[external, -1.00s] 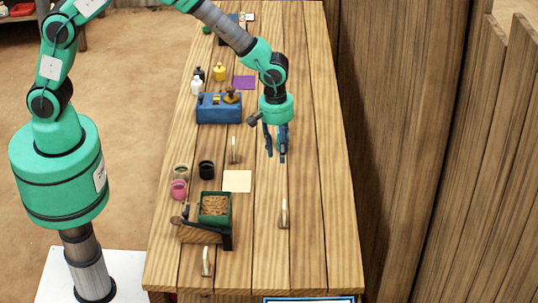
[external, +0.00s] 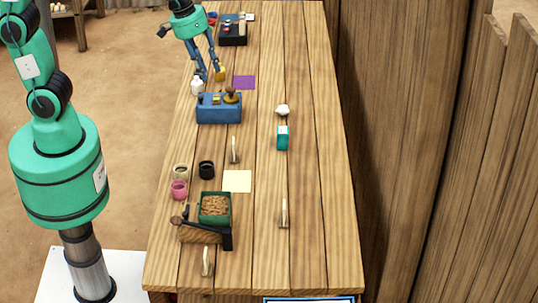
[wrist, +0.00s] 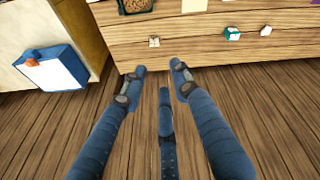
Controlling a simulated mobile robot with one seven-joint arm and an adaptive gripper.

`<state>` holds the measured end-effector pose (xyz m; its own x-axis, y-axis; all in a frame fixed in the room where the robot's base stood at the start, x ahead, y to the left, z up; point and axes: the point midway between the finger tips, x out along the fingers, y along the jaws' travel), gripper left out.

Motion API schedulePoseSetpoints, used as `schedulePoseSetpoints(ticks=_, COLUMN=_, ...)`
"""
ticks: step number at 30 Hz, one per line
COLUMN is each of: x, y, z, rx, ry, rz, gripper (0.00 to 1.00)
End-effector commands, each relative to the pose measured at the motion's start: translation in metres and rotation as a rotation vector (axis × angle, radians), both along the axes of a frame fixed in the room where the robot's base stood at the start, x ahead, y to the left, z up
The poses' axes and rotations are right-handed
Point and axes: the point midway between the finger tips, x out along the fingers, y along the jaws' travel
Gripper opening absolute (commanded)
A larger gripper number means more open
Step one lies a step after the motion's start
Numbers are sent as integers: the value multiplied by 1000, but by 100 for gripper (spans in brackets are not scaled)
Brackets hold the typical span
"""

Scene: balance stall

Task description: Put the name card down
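My gripper (external: 210,76) hangs near the far left of the table, in front of the bottles in the external view. In the wrist view its blue fingers (wrist: 158,70) are apart with nothing between them. A flat cream card (external: 237,181) lies mid-table beside a black cup. Small upright light pieces stand at the left middle (external: 234,150), right (external: 283,213) and front left (external: 206,261). I cannot tell which of these is the name card; their faces are too small to read.
A teal box (external: 282,138) and a white lump (external: 282,110) sit right of centre. The table's right strip is mostly clear.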

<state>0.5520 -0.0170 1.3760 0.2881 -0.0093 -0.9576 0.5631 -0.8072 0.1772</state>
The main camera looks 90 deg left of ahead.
Motion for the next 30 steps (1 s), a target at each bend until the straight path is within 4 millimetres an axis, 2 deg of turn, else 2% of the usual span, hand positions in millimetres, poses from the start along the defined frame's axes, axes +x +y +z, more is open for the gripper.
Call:
schedulePoseSetpoints(ticks=1, x=-15, y=2, z=9, rx=10, ry=-16, rz=-31, gripper=30)
schedulePoseSetpoints(ticks=6, x=-61, y=6, z=31, rx=51, ry=-59, rz=-150, gripper=30)
schedulePoseSetpoints(ticks=12, x=-115, y=10, z=45, rx=107, ry=-104, rz=-288, gripper=30)
schedulePoseSetpoints(ticks=18, x=-167, y=14, z=50, rx=168, ry=-149, rz=-422, gripper=30)
schedulePoseSetpoints(ticks=24, x=-206, y=16, z=48, rx=222, ry=-181, rz=-528, gripper=30)
schedulePoseSetpoints(ticks=30, x=-223, y=16, z=46, rx=248, ry=-195, rz=-576, gripper=30)
